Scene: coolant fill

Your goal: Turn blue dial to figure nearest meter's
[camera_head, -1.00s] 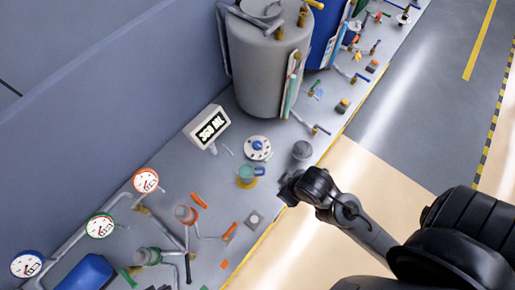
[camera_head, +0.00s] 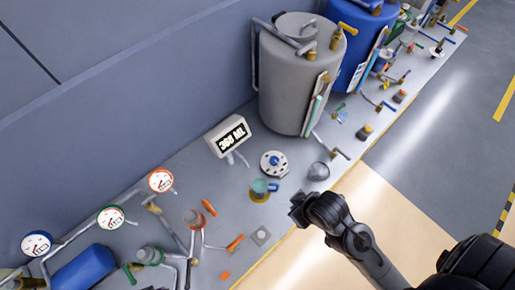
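The blue dial (camera_head: 274,161) is a blue knob in the middle of a white round plate with dark marks, on the grey bench; its figures are too small to read. The meter (camera_head: 228,136) is a white box on a short stand, up and left of the dial. Its black display shows about 368 ML, the last digit being unclear. My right gripper (camera_head: 297,210) is below and slightly right of the dial, near the bench's front edge, apart from the dial. Its fingers are dark and too small to judge. My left gripper is out of view.
A teal cup on a yellow base (camera_head: 260,190) stands between dial and gripper. A large grey tank (camera_head: 297,85) stands behind. Round gauges (camera_head: 161,181), pipes and a blue tank (camera_head: 84,269) fill the left.

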